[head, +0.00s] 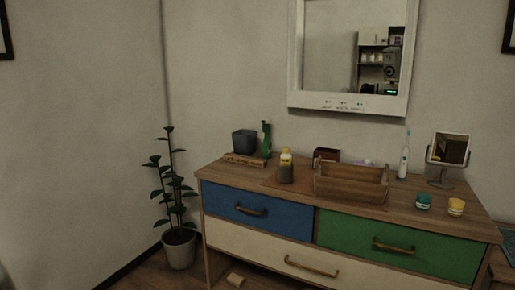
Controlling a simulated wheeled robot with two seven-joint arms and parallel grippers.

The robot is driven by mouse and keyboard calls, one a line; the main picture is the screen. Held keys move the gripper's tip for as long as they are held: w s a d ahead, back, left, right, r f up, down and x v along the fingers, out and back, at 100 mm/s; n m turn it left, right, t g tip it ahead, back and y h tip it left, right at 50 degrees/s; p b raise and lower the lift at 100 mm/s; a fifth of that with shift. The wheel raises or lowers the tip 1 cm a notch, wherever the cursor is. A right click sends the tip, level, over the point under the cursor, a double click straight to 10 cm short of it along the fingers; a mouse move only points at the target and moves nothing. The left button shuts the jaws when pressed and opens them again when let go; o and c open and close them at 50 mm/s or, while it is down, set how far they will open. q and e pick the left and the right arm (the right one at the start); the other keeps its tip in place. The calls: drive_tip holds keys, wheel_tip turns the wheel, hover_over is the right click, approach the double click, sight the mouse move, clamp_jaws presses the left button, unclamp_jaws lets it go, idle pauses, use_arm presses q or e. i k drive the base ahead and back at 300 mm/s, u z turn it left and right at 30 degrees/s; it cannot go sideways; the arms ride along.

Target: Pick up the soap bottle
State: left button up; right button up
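A bottle with a yellow upper part and a dark lower part (286,172) stands upright on the dresser top, left of a wooden crate. A slim green bottle (266,140) stands farther back, beside a dark square pot. I cannot read a label on either, so I cannot tell for sure which is the soap bottle. Neither of my grippers shows in the head view.
The dresser (225,172) has blue, green and cream drawer fronts. The wooden crate (350,184), a toothbrush (403,163), a small mirror (449,150) and two small jars (423,202) share its top. A potted plant (178,247) stands on the floor at left.

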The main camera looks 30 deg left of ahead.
sight(285, 158)
drive_tip(key=z, duration=1.6)
drive_tip(key=k, duration=0.15)
drive_tip(key=u, duration=3.15)
drive_tip(key=i, duration=0.95)
drive_tip(key=z, duration=0.4)
drive_tip(key=i, duration=0.9)
drive_tip(key=z, duration=0.85)
